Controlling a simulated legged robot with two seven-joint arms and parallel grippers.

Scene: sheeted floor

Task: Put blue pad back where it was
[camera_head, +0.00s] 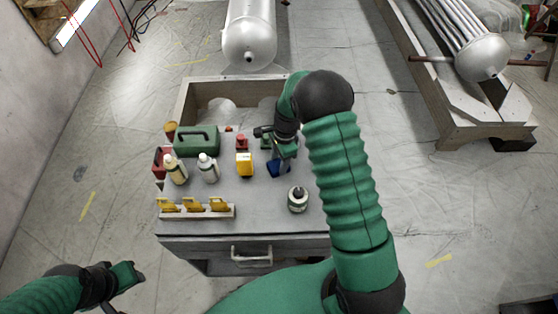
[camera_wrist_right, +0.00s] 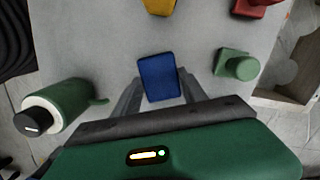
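The blue pad (camera_head: 272,169) is at the right part of the grey cabinet top (camera_head: 262,215), partly hidden by my right gripper (camera_head: 283,158). In the right wrist view the blue pad (camera_wrist_right: 159,78) sits between the two fingers of my right gripper (camera_wrist_right: 160,85). The fingers meet its left and right edges. Whether it touches the top cannot be told. My left gripper (camera_head: 138,273) is low at the left, away from the cabinet and seemingly empty; its finger gap is unclear.
A yellow block (camera_head: 244,164), a red block (camera_head: 241,142) and a green knobbed block (camera_wrist_right: 237,65) stand near the pad. A white-and-green bottle (camera_head: 298,200) stands at the right. A green toolbox (camera_head: 196,141), two bottles and a yellow-piece rack (camera_head: 195,212) are left.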

